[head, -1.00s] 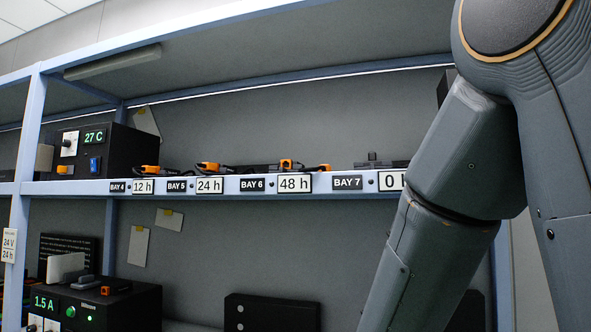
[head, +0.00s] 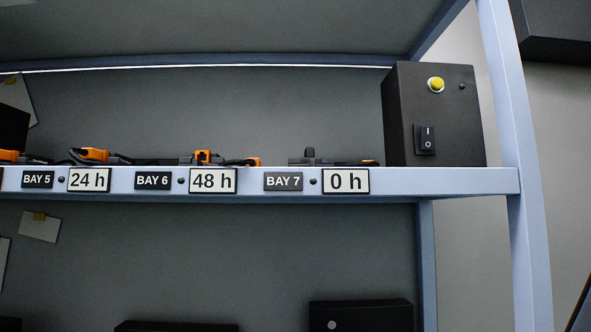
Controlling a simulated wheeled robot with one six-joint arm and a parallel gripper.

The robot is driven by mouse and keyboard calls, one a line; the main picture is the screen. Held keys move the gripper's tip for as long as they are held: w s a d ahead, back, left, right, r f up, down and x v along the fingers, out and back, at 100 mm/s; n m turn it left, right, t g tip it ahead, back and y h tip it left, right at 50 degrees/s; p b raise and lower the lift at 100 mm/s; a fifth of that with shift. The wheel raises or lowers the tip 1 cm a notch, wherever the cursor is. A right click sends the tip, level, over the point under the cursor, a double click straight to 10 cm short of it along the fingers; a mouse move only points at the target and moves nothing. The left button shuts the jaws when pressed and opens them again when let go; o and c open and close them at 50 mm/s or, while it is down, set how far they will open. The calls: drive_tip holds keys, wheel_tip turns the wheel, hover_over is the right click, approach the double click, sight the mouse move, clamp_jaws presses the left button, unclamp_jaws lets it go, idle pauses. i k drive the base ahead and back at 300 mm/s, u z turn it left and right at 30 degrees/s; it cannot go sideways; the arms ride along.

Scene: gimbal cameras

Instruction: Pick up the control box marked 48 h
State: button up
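A white label reading 48 h (head: 213,181) is on the shelf's front edge, beside a black BAY 6 tag (head: 153,181). On the shelf above it sits a low dark item with orange connectors (head: 203,157); only its upper part shows over the edge, so I cannot tell if it is a control box or bears a mark. My gripper is not in view.
The blue shelf edge (head: 400,181) also carries labels 24 h (head: 89,180) and 0 h (head: 345,181). A black box with a yellow button and a rocker switch (head: 434,115) stands at the right end, by a blue upright (head: 512,130). Dark boxes (head: 361,315) show below.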

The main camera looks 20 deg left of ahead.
sight(205, 156)
drive_tip(key=z, duration=1.8)
drive_tip(key=k, duration=1.4)
drive_tip(key=u, duration=2.25)
